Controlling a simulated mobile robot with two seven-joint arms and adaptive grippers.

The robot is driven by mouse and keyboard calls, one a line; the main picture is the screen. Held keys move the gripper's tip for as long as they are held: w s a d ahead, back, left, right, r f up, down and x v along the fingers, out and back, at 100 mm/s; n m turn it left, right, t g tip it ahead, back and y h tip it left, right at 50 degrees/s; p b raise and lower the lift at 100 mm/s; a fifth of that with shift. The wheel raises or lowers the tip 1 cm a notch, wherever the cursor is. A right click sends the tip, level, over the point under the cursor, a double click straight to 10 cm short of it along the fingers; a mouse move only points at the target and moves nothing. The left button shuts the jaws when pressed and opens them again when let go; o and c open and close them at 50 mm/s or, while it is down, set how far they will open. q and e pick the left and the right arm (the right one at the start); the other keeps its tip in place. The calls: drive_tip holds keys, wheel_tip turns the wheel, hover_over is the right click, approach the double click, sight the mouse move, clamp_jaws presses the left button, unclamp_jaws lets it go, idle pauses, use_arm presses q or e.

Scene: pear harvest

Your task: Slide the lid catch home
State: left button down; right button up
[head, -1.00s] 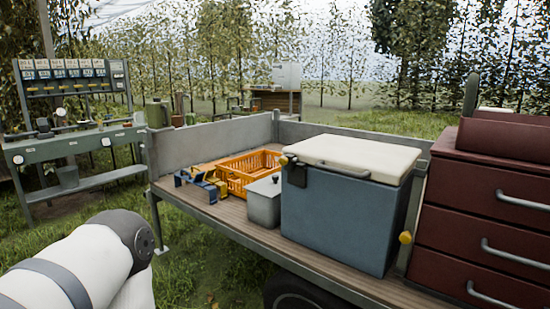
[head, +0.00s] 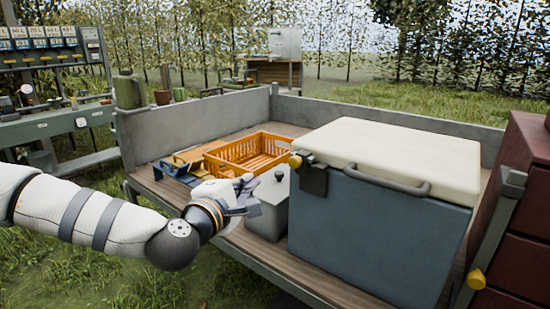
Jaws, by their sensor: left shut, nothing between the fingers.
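A blue cool box (head: 375,235) with a cream lid (head: 400,150) stands on the trailer bed. The lid lies closed on the box. A dark catch (head: 313,179) with a yellow knob (head: 296,161) sits at the box's upper left front corner, by the lid's edge. I cannot tell how far the catch is slid. My left gripper (head: 246,196) is shut and empty. It is left of the catch and apart from it, in front of the grey canister and partly covering it in the picture. My right gripper is not in view.
A grey canister (head: 268,215) stands left of the box, with an orange crate (head: 232,160) behind it. Blue and yellow tools (head: 176,172) lie left of the crate. A grey bar with a yellow knob (head: 477,279) and a red drawer cabinet (head: 520,240) are at the right.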

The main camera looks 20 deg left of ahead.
sight(299, 160)
use_arm(q)
drive_tip(key=shift+a+r, duration=0.1)
drive_tip(key=shift+r, duration=0.3)
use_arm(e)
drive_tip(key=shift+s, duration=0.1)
